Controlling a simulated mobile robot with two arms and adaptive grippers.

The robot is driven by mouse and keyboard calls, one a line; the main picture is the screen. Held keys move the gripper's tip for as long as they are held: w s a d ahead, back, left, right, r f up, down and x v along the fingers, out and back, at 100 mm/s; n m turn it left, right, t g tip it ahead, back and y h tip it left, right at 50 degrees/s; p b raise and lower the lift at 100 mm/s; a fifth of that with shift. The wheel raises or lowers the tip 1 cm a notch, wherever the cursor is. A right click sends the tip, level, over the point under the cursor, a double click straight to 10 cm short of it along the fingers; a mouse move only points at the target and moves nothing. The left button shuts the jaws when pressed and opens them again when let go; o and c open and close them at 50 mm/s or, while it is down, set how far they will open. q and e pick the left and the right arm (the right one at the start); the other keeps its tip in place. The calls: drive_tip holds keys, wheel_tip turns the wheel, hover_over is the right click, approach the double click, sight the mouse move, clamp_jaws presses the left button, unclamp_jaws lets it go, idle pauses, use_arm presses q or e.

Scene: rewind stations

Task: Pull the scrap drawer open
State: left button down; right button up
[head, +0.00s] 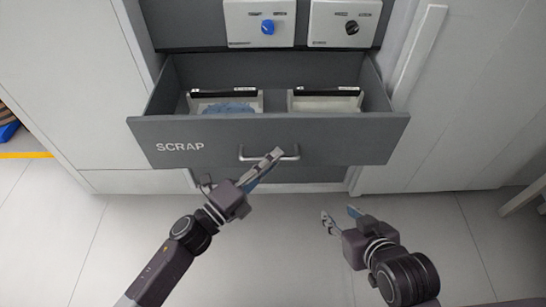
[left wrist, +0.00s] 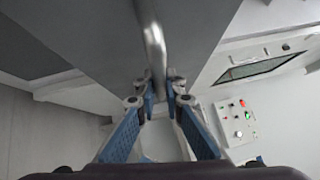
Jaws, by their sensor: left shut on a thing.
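The grey scrap drawer (head: 340,140), marked SCRAP on its front, stands pulled out from the cabinet. Its bar handle (head: 290,155) is at the middle of the front. My left gripper (head: 275,157) is at the handle and shut on it. In the left wrist view the handle (left wrist: 155,50) runs down between the fingertips (left wrist: 163,88). My right gripper (head: 341,217) is empty, its fingers apart, in front of and below the drawer to the right.
Inside the drawer are two bins; the left bin (head: 195,104) holds blue material, the right bin (head: 325,103) looks empty. Above are a panel with a blue knob (head: 267,27) and one with a black knob (head: 352,28). The floor (head: 290,255) in front is clear.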

use_arm(q)
drive_tip(key=shift+f, duration=0.1)
drive_tip(key=c, duration=2)
unclamp_jaws()
drive_tip(key=shift+c, duration=0.2)
drive_tip(key=v, duration=1.2)
